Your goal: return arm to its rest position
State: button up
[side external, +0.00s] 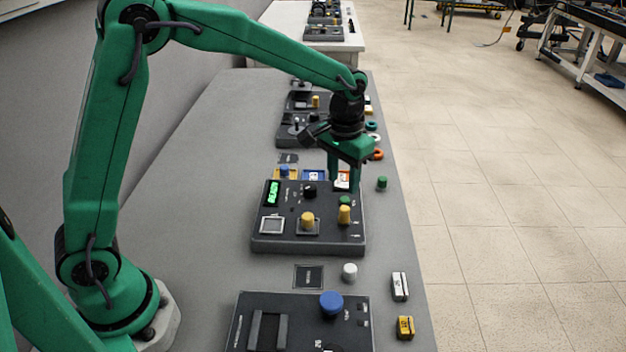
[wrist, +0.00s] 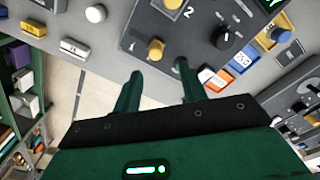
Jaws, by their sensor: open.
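My gripper (side external: 344,185) hangs from my green arm over the far right corner of the dark control box (side external: 289,238). Its two green fingers point down, apart, with nothing held between them. In the wrist view the open fingers (wrist: 158,70) show a yellow knob (wrist: 155,51) beyond the gap between their tips. In the side view the box carries a lit green display (side external: 273,192), a yellow knob (side external: 307,219), another yellow knob (side external: 344,214) and a black knob (side external: 309,191). Whether the fingertips touch anything is unclear.
A panel with a blue knob (side external: 331,303) lies nearer on the grey bench (side external: 185,190). A white knob (side external: 349,272), a white block (side external: 400,286), a yellow block (side external: 405,327) and a green peg (side external: 381,183) stand near the right edge. More boxes (side external: 292,130) lie behind.

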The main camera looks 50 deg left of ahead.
jog(key=s+a+r+t, duration=0.1)
jog(key=s+a+r, duration=0.1)
jog(key=s, duration=0.6)
jog(key=s+a+r+t, duration=0.2)
jog(key=s+r, duration=0.3)
jog(key=s, duration=0.3)
jog(key=s+a+r+t, duration=0.2)
jog(key=s+a+r, duration=0.1)
jog(key=s, duration=0.5)
jog(key=shift+a+r, duration=0.35)
jog(key=shift+a, duration=0.25)
